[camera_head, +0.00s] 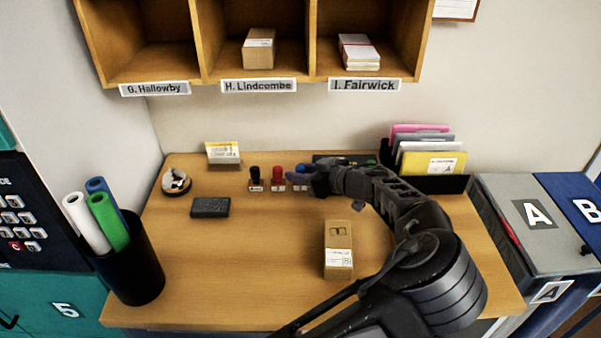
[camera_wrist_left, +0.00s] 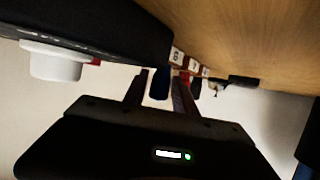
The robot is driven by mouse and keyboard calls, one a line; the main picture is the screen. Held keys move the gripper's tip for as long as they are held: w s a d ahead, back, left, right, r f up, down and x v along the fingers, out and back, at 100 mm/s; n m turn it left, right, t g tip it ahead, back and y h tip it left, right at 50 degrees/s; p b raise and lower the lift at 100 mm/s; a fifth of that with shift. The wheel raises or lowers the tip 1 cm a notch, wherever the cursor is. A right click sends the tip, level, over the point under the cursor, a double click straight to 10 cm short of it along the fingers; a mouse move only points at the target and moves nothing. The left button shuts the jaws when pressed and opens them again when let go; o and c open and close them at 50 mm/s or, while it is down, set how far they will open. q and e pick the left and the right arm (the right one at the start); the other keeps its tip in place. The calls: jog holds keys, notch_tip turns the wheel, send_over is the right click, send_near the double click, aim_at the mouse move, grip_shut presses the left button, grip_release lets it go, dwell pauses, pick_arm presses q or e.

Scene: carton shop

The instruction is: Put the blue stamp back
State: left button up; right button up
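The blue stamp (camera_head: 300,168) stands at the right end of a short row on the desk, partly hidden by my left gripper (camera_head: 310,181). My left arm reaches across the desk from the lower right. In the left wrist view, the blue handle (camera_wrist_left: 160,86) lies between the two fingers of my left gripper (camera_wrist_left: 159,82). A narrow gap shows on both sides of it, so the fingers look open around it. The red stamp (camera_head: 278,177) and the black stamp (camera_head: 255,178) stand to its left. My right gripper is out of view.
A black ink pad (camera_head: 210,207) and a tape dispenser (camera_head: 177,182) lie at left. A carton (camera_head: 338,250) lies in front, near my arm. An envelope rack (camera_head: 440,184) stands at back right, a tube bin (camera_head: 131,266) at front left. Cubbyholes (camera_head: 205,40) hang above.

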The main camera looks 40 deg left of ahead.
pick_arm(q)
jog(key=shift+r, duration=0.25)
jog(key=shift+d, duration=0.35)
jog(key=b+v, duration=0.1)
jog(key=v, duration=1)
jog(key=shift+b, duration=0.4)
jog(key=shift+s+d, duration=0.1)
jog(key=shift+d, duration=0.05)
